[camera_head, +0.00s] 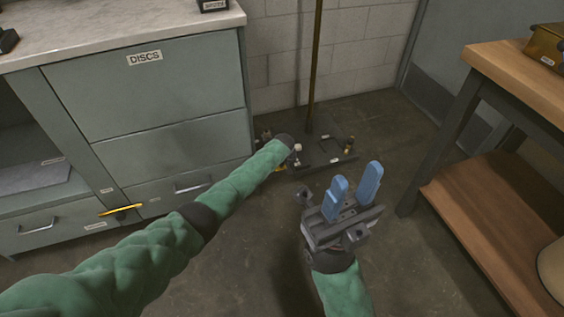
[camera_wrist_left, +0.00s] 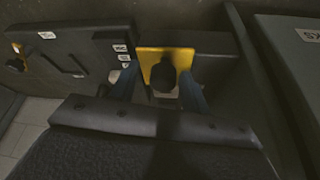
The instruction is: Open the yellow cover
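In the left wrist view, the yellow cover (camera_wrist_left: 179,55) is a square plate beside a dark box. A round black knob (camera_wrist_left: 163,75) with a pale piece below it stands in front of the plate. My left gripper (camera_wrist_left: 160,75) has its blue fingers apart, one on each side of the knob; I cannot tell whether they touch it. In the head view, the left arm hides its own fingers and most of the cover; only a small yellow bit (camera_head: 280,168) shows below the wrist. My right gripper (camera_head: 352,188) is open and empty above the floor.
A dark floor base (camera_head: 325,158) with a tall pole (camera_head: 315,70) stands by the wall. A grey cabinet (camera_head: 165,90) labelled DISCS is at left, with a yellow handle-like piece (camera_head: 120,210). A wooden shelf table (camera_head: 490,215) is at right. Floor between is free.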

